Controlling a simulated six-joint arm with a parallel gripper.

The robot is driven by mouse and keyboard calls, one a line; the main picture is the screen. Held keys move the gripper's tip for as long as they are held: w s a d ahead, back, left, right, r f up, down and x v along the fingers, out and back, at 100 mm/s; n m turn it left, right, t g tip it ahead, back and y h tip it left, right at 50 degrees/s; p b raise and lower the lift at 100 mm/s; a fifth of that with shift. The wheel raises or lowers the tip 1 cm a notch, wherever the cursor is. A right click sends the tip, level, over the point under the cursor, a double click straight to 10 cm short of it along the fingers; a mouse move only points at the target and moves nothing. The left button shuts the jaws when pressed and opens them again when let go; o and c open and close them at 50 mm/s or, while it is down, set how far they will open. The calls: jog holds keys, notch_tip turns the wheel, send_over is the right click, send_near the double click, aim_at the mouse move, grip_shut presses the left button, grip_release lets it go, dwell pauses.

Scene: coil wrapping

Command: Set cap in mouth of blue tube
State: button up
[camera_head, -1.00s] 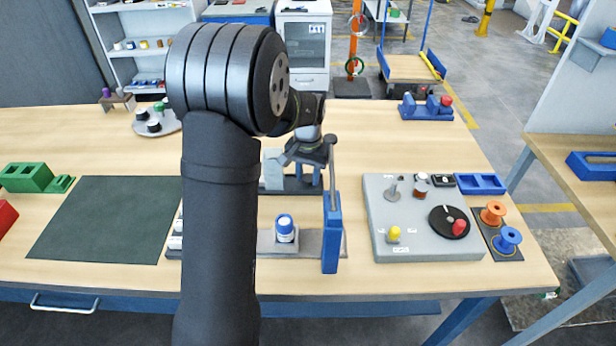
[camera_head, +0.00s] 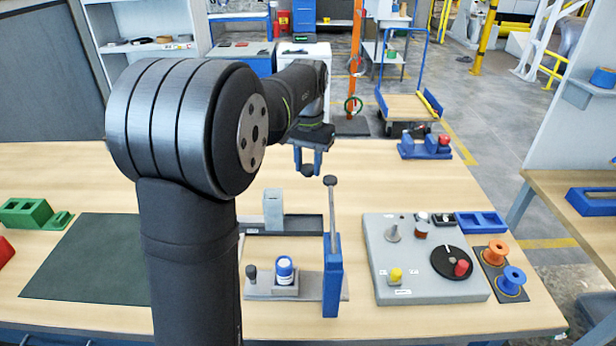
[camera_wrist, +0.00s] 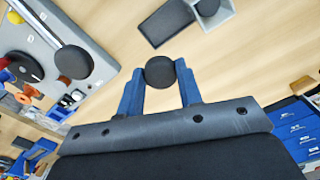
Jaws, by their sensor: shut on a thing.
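My gripper (camera_head: 311,172) hangs over the far part of the table, fingers down. Its blue fingers are shut on a dark round cap (camera_wrist: 159,71), which shows between the fingertips in the wrist view and below them in the head view (camera_head: 307,170). The cap is in the air, apart from everything else. A tall blue upright piece (camera_head: 332,275) stands at the table's front middle, with a grey rod and dark knob above it. I cannot tell whether this is the blue tube; no open mouth is visible.
A grey upright block (camera_head: 273,208) stands at a dark tray (camera_head: 308,222). A blue-and-white bottle (camera_head: 285,270) is on a grey base beside a dark knob (camera_head: 251,272). A grey panel (camera_head: 400,285) and spools are at right. The table below my gripper is clear.

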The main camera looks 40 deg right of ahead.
jog(key=shift+r, duration=0.35)
jog(key=shift+a, duration=0.1)
jog(key=shift+s+a, duration=0.25)
jog(key=shift+a, duration=0.1)
jog(key=s+a+f+n, duration=0.1)
jog(key=s+a, duration=0.3)
jog(key=a, duration=0.4)
jog(key=s+a+f+n, duration=0.1)
jog(key=s+a, duration=0.4)
jog(key=a, duration=0.3)
jog(key=shift+f, duration=0.3)
jog(key=shift+f, duration=2.9)
jog(key=shift+s+f, duration=0.1)
jog(key=shift+f, duration=0.65)
